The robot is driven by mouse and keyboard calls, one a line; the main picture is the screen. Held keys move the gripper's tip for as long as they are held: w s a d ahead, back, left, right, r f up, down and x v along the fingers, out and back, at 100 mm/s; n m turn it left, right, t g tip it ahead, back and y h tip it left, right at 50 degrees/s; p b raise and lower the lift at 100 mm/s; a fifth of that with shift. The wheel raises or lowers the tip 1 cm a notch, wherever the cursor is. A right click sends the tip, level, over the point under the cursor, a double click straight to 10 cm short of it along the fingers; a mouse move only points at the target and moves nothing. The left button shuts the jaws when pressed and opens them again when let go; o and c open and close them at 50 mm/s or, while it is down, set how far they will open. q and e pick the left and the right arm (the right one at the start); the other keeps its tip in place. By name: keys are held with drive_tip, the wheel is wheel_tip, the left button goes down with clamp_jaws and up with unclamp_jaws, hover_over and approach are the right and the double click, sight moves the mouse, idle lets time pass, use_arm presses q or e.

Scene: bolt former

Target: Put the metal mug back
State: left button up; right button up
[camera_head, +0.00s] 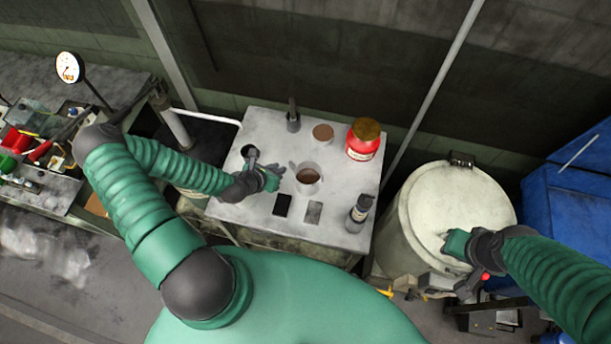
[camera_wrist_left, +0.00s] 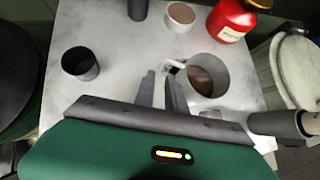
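The metal mug (camera_head: 308,178) stands upright on the grey table and holds brown liquid. In the left wrist view the mug (camera_wrist_left: 212,98) is just right of my fingers, with its handle facing them. My left gripper (camera_head: 284,169) is low over the table at the mug's left side. In the wrist view the left gripper (camera_wrist_left: 160,75) has a narrow gap between its fingers, with nothing visibly held; the right fingertip is close to the handle, and contact cannot be told. My right gripper (camera_head: 446,238) is over the pale drum lid; its fingers are unclear.
The table (camera_head: 232,211) also bears a red jar (camera_head: 362,142), a round brown-topped container (camera_head: 323,132), a dark cup (camera_wrist_left: 80,64), a dark upright item (camera_head: 293,121), two flat pads and a dark bottle (camera_head: 359,213). A pale drum (camera_head: 452,196) stands to the right.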

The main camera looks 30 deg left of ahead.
sight(290, 165)
use_arm(q)
drive_tip(key=x, duration=0.2)
drive_tip(key=p+x, duration=0.1)
drive_tip(key=x, duration=0.1)
drive_tip(key=p+x, duration=0.1)
drive_tip(key=x, duration=0.1)
drive_tip(key=shift+w+d+f, duration=0.25)
drive_tip(key=shift+d+f, duration=0.05)
drive_tip(key=shift+d, duration=0.05)
drive_tip(key=shift+w+f, duration=0.2)
drive_tip(key=shift+s+a, duration=0.15)
drive_tip(key=shift+a, duration=0.05)
clamp_jaws()
drive_tip(key=shift+d+r, duration=0.1)
idle(0.5)
